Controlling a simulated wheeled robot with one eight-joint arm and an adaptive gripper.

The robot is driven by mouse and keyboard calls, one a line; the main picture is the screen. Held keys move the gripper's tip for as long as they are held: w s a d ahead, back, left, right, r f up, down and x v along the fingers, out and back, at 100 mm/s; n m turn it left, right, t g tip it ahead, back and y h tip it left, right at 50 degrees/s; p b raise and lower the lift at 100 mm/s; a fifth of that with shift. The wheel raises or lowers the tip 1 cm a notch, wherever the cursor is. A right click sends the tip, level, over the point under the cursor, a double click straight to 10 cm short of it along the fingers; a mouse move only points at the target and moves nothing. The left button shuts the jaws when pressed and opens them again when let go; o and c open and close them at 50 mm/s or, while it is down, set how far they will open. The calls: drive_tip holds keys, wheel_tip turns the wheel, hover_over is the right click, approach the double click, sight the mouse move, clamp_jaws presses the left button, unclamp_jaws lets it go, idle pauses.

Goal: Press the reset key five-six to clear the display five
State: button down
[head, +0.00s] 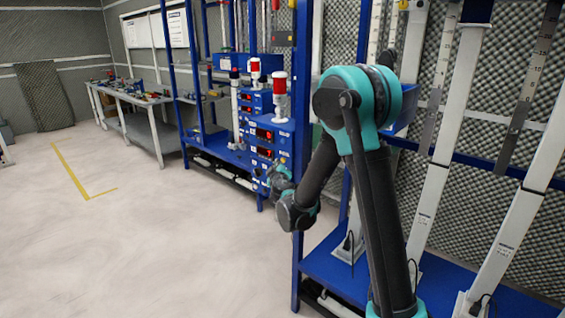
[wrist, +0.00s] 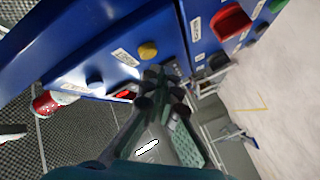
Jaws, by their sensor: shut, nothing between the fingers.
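In the wrist view my gripper (wrist: 163,82) is shut and empty, its fingertips close to a blue control panel (wrist: 85,35). I cannot tell whether they touch it. A yellow round key (wrist: 148,50) and a dark blue key (wrist: 93,80) sit on this panel beside white labels too small to read. A lit red display (wrist: 125,95) is partly hidden behind the fingers. I cannot tell which key is five-six. In the head view my gripper (head: 278,178) is beside the lower panel, where red displays (head: 264,134) glow; my arm hides part of the rack.
A red switch (wrist: 230,20) stands out from the neighbouring blue panel. Red-and-white beacons (head: 280,85) stand on the panel units. A blue rack post (head: 301,150) rises just right of my gripper.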

drive_tip(key=s+a, duration=0.1)
drive_tip(key=s, duration=0.1)
drive_tip(key=s+a, duration=0.1)
drive_tip(key=a, duration=0.1)
drive_tip(key=shift+s, duration=0.4)
idle(0.4)
drive_tip(key=s+d+f+m+g+h, duration=0.25)
drive_tip(key=s+d+m, duration=0.2)
drive_tip(key=d, duration=0.75)
drive_tip(key=s+d+f+m+g+h, duration=0.1)
drive_tip(key=s+d+m+g+h, duration=0.3)
drive_tip(key=d, duration=0.9)
drive_tip(key=s+d+f+m+g, duration=0.1)
drive_tip(key=s+d+f, duration=0.15)
drive_tip(key=s, duration=0.35)
drive_tip(key=s+d+f+g, duration=0.2)
drive_tip(key=s+d, duration=0.2)
drive_tip(key=s, duration=0.3)
drive_tip(key=s+a+f+m+g+y, duration=0.1)
drive_tip(key=s+f+y, duration=0.1)
drive_tip(key=s, duration=0.5)
drive_tip(key=s+f+m+g+y, duration=0.1)
drive_tip(key=s+f+g+y, duration=0.1)
drive_tip(key=s+f, duration=0.2)
drive_tip(key=s, duration=0.3)
drive_tip(key=shift+s+a, duration=0.25)
drive_tip(key=shift+a, duration=0.15)
